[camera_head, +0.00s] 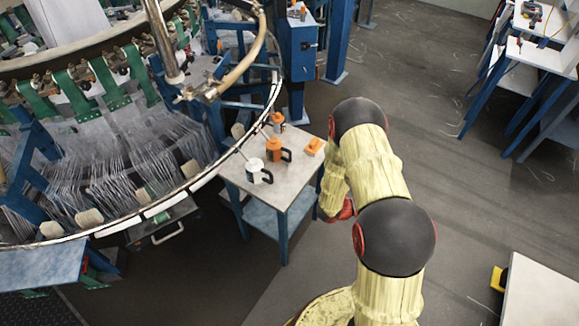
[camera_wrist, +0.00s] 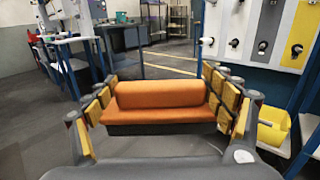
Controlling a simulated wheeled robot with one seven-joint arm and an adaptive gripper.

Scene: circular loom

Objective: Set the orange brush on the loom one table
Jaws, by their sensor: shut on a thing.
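The orange brush (camera_wrist: 160,95), a wide orange body with a dark underside, lies crosswise between the yellow-padded fingers of my gripper (camera_wrist: 161,101) in the wrist view. My gripper is shut on it. In the head view my arm hides the gripper and the held brush. The small grey-topped table (camera_head: 290,181) with blue legs stands beside the circular loom (camera_head: 110,135). It bears a white jug (camera_head: 258,171), an orange jug (camera_head: 275,149), another orange-and-white container (camera_head: 277,122) and a small orange block (camera_head: 314,146) near its right edge.
The loom's curved rim overhangs close to the small table's left side. The table's front right part is bare. Another light table (camera_head: 540,295) stands at the lower right. The wrist view shows a panel with yellow strips (camera_wrist: 298,35) and a yellow bin (camera_wrist: 272,127).

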